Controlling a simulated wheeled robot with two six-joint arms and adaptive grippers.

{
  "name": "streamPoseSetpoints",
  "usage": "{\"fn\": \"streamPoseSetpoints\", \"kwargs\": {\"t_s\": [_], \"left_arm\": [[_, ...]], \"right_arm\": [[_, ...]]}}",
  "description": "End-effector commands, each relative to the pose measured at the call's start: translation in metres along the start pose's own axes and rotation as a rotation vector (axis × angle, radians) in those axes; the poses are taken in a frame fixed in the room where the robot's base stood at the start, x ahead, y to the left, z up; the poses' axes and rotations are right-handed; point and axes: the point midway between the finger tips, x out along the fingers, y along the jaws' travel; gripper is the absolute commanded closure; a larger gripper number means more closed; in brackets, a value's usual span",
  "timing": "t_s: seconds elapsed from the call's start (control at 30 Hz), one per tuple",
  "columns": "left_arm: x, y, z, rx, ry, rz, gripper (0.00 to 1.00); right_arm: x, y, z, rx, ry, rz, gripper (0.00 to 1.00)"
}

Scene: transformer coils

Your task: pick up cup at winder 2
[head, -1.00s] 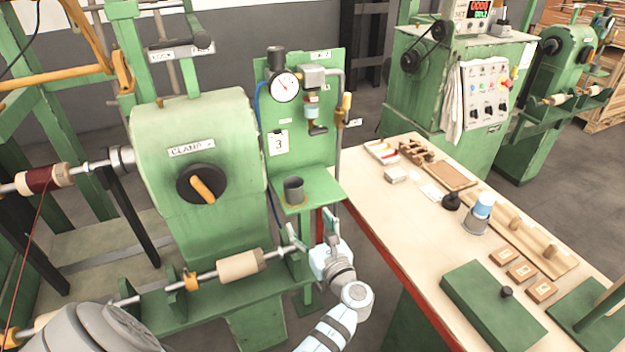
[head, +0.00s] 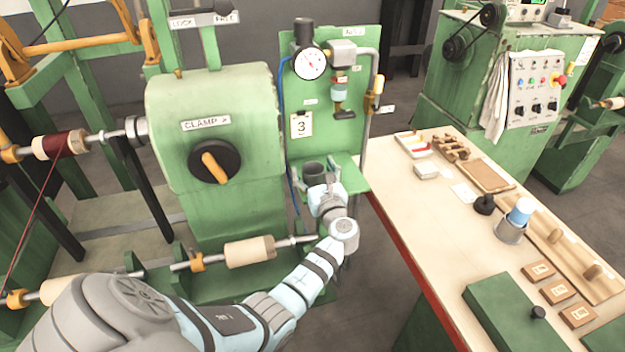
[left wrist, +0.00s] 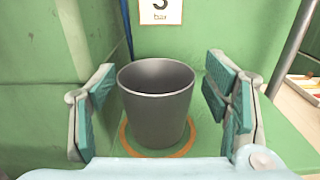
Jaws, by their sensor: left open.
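The dark grey cup (head: 313,171) stands upright on the small green shelf (head: 352,181) below the gauge panel. In the left wrist view the cup (left wrist: 157,105) sits inside an orange ring (left wrist: 128,143) on the shelf, and its open top looks empty. My left gripper (head: 323,189) is just in front of the cup in the head view and hides its lower part. In the left wrist view its two teal-padded fingers are spread wide, one to each side of the cup, with gaps between. My right gripper is not in view.
The panel (head: 350,130) with a gauge (head: 309,63) and pipes rises behind the cup. The green clamp housing (head: 215,110) stands to its left, with a spool (head: 250,251) on a shaft below. The workbench (head: 440,220) to the right holds a metal cup (head: 509,231) and wooden blocks.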

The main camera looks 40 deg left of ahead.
Motion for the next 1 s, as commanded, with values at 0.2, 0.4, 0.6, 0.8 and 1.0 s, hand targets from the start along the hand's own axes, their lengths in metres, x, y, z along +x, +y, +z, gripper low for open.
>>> {"fn": "streamPoseSetpoints", "kwargs": {"t_s": [0.2, 0.4, 0.6, 0.8, 1.0], "left_arm": [[0.000, 0.000, 0.002, -0.001, 0.000, 0.001, 0.49], [0.000, 0.001, 0.002, -0.001, -0.001, 0.002, 0.81], [0.000, 0.001, 0.002, -0.001, 0.000, 0.003, 0.81], [0.000, 0.002, 0.036, -0.005, -0.003, 0.003, 0.81], [0.000, 0.002, 0.088, -0.004, -0.003, 0.003, 0.81]], "right_arm": [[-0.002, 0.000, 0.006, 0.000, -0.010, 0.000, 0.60], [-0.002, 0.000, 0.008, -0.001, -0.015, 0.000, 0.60], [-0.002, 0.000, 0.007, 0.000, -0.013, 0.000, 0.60], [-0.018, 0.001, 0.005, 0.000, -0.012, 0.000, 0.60], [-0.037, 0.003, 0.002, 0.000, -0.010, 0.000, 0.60]]}}
